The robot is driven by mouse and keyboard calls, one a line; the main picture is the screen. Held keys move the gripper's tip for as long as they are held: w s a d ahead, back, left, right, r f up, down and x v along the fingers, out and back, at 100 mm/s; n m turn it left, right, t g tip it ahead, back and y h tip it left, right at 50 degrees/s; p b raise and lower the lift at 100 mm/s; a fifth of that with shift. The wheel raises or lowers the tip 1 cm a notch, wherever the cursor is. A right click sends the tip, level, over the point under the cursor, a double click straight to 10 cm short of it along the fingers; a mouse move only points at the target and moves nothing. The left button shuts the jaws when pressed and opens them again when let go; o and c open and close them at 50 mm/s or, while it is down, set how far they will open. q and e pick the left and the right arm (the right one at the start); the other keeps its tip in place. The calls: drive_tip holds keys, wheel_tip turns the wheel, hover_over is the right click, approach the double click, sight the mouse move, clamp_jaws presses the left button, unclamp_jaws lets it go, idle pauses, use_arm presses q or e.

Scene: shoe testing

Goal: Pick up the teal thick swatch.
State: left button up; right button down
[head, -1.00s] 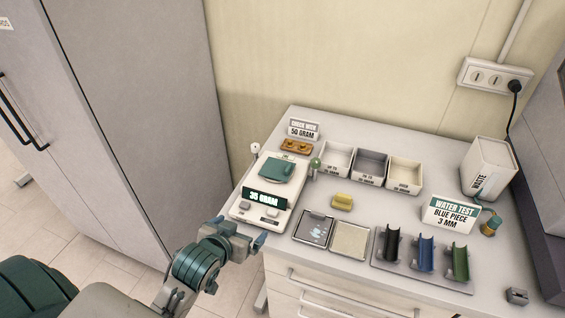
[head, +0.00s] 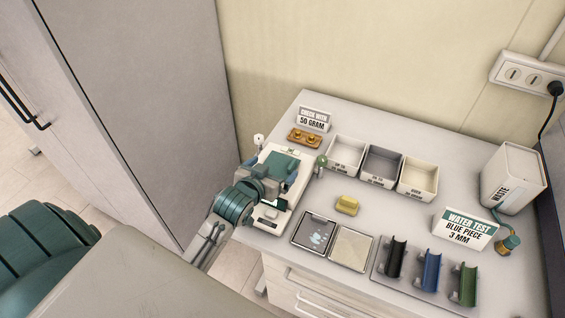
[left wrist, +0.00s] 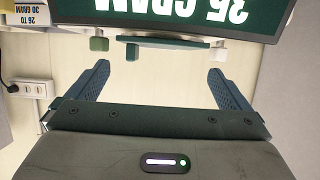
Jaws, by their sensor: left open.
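The teal thick swatch (head: 281,160) lies on the pan of the white scale (head: 270,219). In the head view its near part is hidden by my left gripper. My left gripper (head: 272,171) is over the scale, its two dark blue fingers apart at the swatch's near side. In the left wrist view the picture is upside down; my open fingers (left wrist: 158,70) show empty space between them. A thin teal edge, seemingly the swatch (left wrist: 170,42), shows ahead of them beside the large display (left wrist: 180,18). I cannot tell if the fingers touch the swatch. My right gripper is not in view.
A brass-weight block (head: 304,136) and a check-weight sign (head: 314,119) stand behind the scale. Three open bins (head: 380,166) stand to the right.

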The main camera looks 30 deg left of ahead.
sight(278, 168)
use_arm(q)
drive_tip(key=p+x, duration=0.2)
drive_tip(key=x, duration=0.2)
drive_tip(key=shift+w, duration=0.15)
drive_tip(key=shift+w+f+p, duration=0.25)
drive_tip(key=shift+w+p, duration=0.05)
drive_tip(key=shift+w, duration=0.05)
drive_tip(key=shift+c, duration=1.1)
drive_tip(key=c, duration=0.5)
drive_tip(key=shift+c, duration=0.7)
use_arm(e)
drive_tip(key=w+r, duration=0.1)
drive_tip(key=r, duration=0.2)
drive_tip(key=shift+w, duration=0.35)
use_arm(q)
drive_tip(key=shift+r, duration=0.1)
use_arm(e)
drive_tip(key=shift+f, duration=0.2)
